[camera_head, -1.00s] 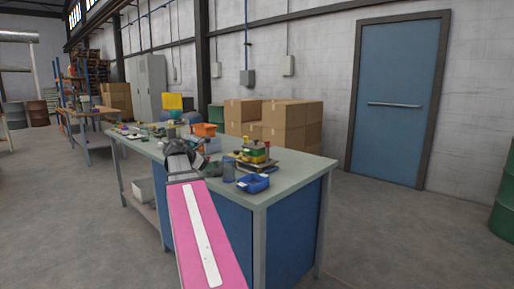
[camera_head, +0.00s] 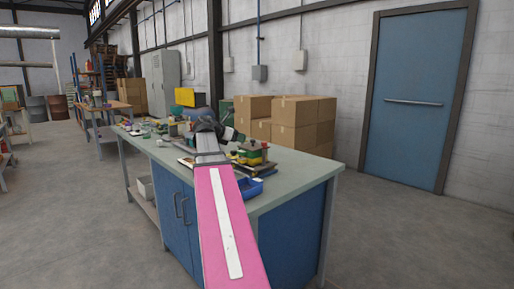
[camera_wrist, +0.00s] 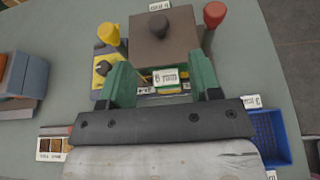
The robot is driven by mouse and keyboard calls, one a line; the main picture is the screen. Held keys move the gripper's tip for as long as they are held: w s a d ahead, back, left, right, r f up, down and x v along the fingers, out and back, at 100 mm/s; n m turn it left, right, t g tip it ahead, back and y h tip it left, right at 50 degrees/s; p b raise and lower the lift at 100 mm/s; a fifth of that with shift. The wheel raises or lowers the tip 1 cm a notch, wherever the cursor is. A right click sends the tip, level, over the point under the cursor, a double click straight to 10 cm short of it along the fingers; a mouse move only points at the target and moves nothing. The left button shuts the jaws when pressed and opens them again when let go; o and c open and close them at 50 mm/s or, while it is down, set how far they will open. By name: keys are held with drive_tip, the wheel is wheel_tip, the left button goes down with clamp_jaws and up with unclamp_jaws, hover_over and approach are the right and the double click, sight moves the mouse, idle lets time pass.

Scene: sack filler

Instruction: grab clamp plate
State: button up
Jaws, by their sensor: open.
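In the wrist view a brown square plate with a dark round knob (camera_wrist: 178,38), which looks like the clamp plate, sits on a fixture at the top middle. A yellow knob (camera_wrist: 108,34) and a red knob (camera_wrist: 214,14) flank it. My gripper (camera_wrist: 162,75) is open, its two green fingers apart at the plate's near side. A labelled part shows between the fingers, and nothing is visibly held. In the head view the fixture (camera_head: 252,153) stands on the bench, just right of my gripper (camera_head: 232,135). My arm hides part of the bench.
A blue tray (camera_wrist: 270,135) lies right of the gripper. A grey-blue block (camera_wrist: 22,75) is at the left, and a small tray of samples (camera_wrist: 56,148) at lower left. The bench top (camera_head: 300,172) is clear toward its right end. Cardboard boxes (camera_head: 300,122) stand behind.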

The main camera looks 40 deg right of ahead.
sight(253, 140)
drive_tip(key=x, duration=0.5)
drive_tip(key=shift+w, duration=0.1)
drive_tip(key=shift+r+x, duration=0.2)
drive_tip(key=shift+x, duration=2.35)
drive_tip(key=shift+d, duration=0.1)
clamp_jaws()
